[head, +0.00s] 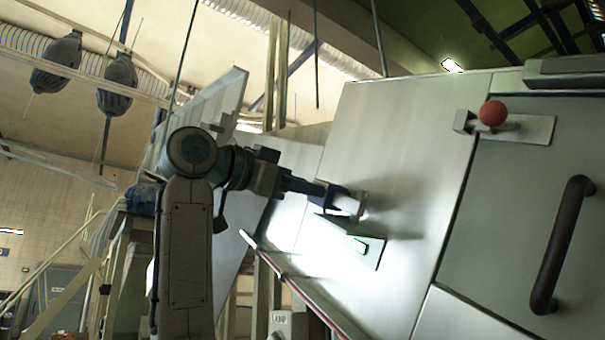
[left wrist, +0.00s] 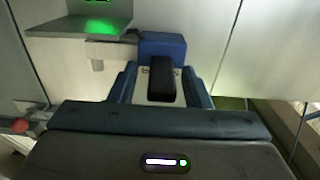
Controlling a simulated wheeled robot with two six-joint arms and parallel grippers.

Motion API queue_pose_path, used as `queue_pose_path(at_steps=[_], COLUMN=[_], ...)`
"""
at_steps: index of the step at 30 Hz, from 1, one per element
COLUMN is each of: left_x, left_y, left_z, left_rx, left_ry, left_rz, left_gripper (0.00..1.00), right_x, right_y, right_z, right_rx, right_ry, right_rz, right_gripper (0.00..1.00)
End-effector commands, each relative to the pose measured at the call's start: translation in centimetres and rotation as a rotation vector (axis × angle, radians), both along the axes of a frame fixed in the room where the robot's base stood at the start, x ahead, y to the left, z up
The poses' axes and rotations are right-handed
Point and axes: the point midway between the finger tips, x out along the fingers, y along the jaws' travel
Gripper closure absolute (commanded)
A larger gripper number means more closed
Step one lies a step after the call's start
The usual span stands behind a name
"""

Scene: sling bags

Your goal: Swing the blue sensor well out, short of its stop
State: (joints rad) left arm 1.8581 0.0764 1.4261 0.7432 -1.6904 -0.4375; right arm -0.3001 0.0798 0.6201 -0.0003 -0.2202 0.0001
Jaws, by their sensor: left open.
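The blue sensor (head: 337,198) is a small dark blue block at the end of a pale arm on the sloping light metal panel. In the left wrist view the blue sensor (left wrist: 162,45) is straight ahead, with its pale arm running left towards a grey bracket. My left gripper (head: 318,190) reaches it from the left in the head view. In the left wrist view my left gripper (left wrist: 160,85) is open, its fingers either side of a black block that stands before the blue face. I cannot tell whether the fingers touch anything. The stop is not clearly visible. My right gripper is out of view.
A grey bracket with a green light (head: 360,246) sits just below the sensor. A red ball knob (head: 492,113) on a plate and a dark curved handle (head: 562,245) are further right. A panel edge with a red strip (head: 305,290) runs below.

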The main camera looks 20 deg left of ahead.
Motion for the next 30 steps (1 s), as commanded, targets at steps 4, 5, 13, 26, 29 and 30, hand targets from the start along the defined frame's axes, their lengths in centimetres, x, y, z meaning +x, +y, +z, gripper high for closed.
queue_pose_path(at_steps=[4, 5, 13, 26, 29, 30], left_x=[0.4, 0.4, 0.4, 0.2, -0.1, -0.3], left_y=[-0.3, -0.3, -0.2, -0.2, -0.2, -0.2], left_z=[0.0, -0.1, -0.1, -0.3, -0.5, -0.6], left_rx=[0.000, 0.000, 0.000, -0.005, -0.012, -0.017], left_ry=[0.000, 0.000, 0.000, -0.006, -0.017, -0.024], left_rz=[0.001, 0.001, 0.001, 0.013, 0.035, 0.048], left_gripper=[0.56, 0.56, 0.76, 1.00, 1.00, 1.00], right_x=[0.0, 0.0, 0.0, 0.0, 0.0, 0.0], right_y=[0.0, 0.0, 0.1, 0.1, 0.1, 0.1], right_z=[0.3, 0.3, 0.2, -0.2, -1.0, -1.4], right_rx=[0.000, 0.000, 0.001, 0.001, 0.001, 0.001], right_ry=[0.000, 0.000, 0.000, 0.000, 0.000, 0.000], right_rz=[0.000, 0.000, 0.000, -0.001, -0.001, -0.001], right_gripper=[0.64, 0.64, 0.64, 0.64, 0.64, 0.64])
